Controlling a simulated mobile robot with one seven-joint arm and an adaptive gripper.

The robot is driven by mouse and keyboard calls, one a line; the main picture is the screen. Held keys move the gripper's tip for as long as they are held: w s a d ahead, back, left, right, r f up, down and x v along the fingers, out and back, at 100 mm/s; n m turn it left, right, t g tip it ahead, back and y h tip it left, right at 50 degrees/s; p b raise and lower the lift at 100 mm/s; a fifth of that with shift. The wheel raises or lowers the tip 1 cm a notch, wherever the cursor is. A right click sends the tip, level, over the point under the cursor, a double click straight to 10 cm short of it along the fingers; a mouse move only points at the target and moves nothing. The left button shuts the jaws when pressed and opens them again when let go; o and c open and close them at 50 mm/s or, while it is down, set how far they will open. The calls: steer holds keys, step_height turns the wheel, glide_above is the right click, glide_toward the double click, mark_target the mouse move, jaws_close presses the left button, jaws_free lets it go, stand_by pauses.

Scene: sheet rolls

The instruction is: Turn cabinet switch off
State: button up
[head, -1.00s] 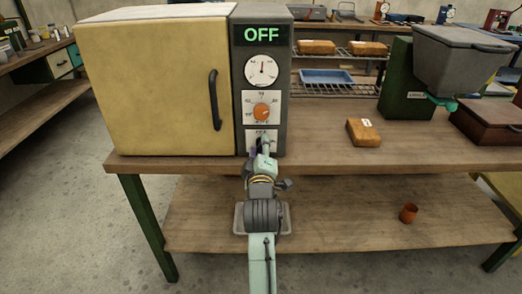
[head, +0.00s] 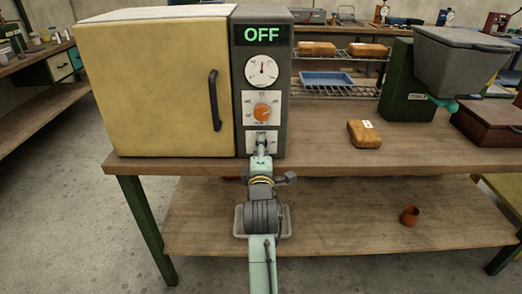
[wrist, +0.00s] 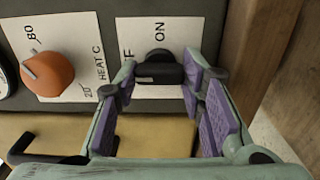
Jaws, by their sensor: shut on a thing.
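The cabinet (head: 160,85) is a cream box with a dark control column on its right. Its display (head: 262,35) reads OFF. The black switch (wrist: 160,68) sits on a white plate with ON printed beside it and an F partly visible on the other side. In the wrist view it lies between the purple-padded fingers of my gripper (wrist: 157,82). My gripper is shut on it. In the head view my gripper (head: 262,150) is at the bottom of the column and mostly hides the switch.
An orange knob (head: 262,112) and a round gauge (head: 262,70) are above the switch. The door handle (head: 215,100) is left of the column.

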steer(key=o, duration=1.1)
steer(key=shift+o, duration=0.2)
steer(key=shift+s, duration=0.1)
steer(key=s, duration=0.7)
steer(key=shift+s, duration=0.15)
